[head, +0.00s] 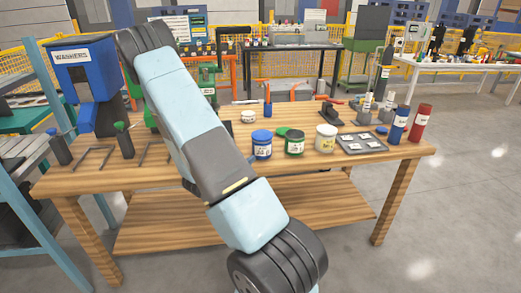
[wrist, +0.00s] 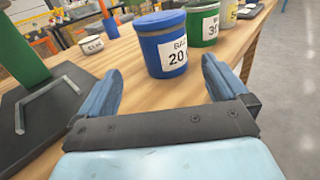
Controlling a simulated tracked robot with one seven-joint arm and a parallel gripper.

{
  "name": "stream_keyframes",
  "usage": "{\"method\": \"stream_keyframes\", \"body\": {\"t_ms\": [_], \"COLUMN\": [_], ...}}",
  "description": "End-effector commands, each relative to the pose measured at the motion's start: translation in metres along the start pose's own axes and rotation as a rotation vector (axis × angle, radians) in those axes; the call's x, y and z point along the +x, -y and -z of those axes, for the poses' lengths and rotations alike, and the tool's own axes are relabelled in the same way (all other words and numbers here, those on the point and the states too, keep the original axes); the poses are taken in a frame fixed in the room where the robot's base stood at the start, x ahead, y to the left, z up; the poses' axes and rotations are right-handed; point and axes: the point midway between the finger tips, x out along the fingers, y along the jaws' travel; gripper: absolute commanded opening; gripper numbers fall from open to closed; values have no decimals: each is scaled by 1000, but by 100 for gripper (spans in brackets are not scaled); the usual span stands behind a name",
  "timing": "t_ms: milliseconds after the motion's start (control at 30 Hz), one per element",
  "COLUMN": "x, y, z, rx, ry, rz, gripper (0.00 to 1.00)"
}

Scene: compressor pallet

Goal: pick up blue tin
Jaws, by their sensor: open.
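The blue tin (head: 262,145) stands upright on the wooden table (head: 100,180), left of a green tin (head: 294,143). In the wrist view the blue tin (wrist: 162,48), with a white label, stands just beyond my gripper (wrist: 158,85), roughly centred between the fingers. My gripper is open and empty, its two blue fingers apart, with a gap between them and the tin. In the head view my arm hides the gripper.
A cream tin (head: 326,139) and a grey tray (head: 362,144) stand to the right. A small white tin (wrist: 91,45) and a black stand with a green post (wrist: 22,50) are at the left in the wrist view. Blue (head: 399,125) and red (head: 421,124) cylinders stand near the table's right end.

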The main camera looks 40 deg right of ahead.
Motion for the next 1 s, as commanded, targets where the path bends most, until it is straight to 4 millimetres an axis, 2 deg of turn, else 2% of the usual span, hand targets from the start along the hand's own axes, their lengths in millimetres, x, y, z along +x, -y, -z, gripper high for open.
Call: {"method": "stream_keyframes", "body": {"t_ms": [167, 500, 867, 1000], "x": [17, 72, 92, 108], "y": [0, -1, 0, 1], "z": [3, 3, 3, 4], "rx": [-9, -8, -8, -8], "ry": [4, 4, 3, 3], "rz": [-7, -6, -7, -6], "gripper": [100, 100, 100, 100]}}
